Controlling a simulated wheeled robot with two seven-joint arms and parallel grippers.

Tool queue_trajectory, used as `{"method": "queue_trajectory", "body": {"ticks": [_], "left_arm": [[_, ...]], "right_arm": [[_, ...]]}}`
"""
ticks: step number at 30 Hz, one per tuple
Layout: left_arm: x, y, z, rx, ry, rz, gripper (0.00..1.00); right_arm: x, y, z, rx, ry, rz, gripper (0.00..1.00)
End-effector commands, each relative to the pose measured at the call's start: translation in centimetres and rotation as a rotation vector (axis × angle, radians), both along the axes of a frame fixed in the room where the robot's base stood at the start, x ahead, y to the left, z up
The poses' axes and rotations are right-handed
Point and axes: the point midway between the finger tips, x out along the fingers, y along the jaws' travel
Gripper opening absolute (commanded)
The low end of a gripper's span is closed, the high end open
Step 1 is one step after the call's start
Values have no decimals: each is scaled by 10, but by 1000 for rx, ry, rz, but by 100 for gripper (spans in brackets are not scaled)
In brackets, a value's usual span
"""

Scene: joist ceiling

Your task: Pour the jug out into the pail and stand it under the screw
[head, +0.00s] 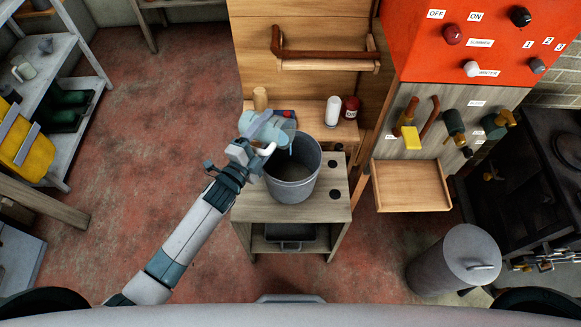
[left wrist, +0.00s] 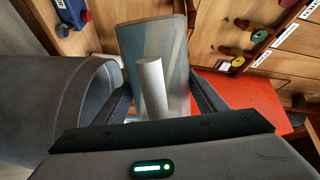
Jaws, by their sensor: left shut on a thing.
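My left gripper (head: 262,148) is shut on the white handle (left wrist: 152,88) of the jug (head: 282,130). The jug is see-through and bluish, and held in the air at the far left rim of the pail. It looks tipped toward the pail, with a pale blue streak below its lip; I cannot tell how much is in it. In the left wrist view the jug's body (left wrist: 158,40) is beyond the fingers. The grey pail (head: 292,185) stands upright on a small wooden stand; it also shows in the left wrist view (left wrist: 60,105). I cannot single out the screw. My right gripper is out of view.
A white bottle (head: 332,112), a red bottle (head: 350,108) and a wooden cylinder (head: 260,98) stand behind the pail. A lidded grey bin (head: 440,265) stands at the lower right.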

Motion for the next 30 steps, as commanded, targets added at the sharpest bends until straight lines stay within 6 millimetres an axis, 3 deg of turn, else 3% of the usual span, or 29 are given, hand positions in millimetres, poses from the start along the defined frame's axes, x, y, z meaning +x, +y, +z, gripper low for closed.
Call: {"method": "queue_trajectory", "body": {"ticks": [30], "left_arm": [[-1,-2,-7,77,-46,-1,11]], "right_arm": [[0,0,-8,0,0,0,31]]}}
